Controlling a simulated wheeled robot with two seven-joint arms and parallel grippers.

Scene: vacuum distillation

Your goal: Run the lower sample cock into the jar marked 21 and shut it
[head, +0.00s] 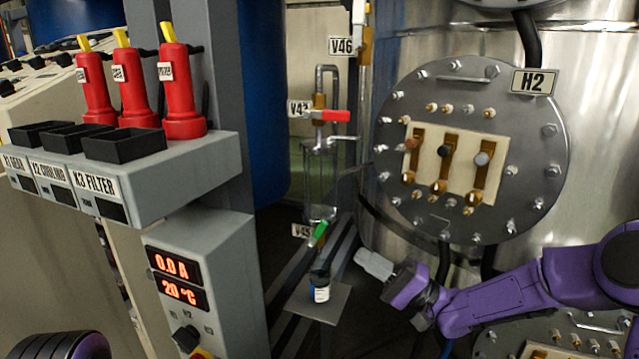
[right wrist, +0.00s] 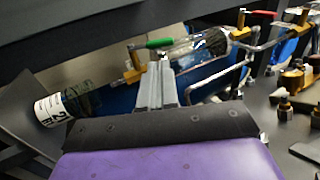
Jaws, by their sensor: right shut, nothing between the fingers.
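The lower sample cock has a green handle (head: 318,233), tilted up to the right beside a tag that seems to read V45 (head: 301,231). The handle also shows in the wrist view (right wrist: 160,43). Below it a small dark jar (head: 320,287) with a white label stands on a grey plate (head: 335,306). In the wrist view the jar's label (right wrist: 50,109) shows a 2 and part of another mark. My right gripper (head: 366,260) is shut and empty, right of the jar and below the handle. Whether liquid runs is too small to tell. My left gripper is out of view.
An upper cock with a red handle (head: 335,115) sits above the glass sight tube (head: 320,180). A bolted round H2 flange (head: 540,130) fills the right.

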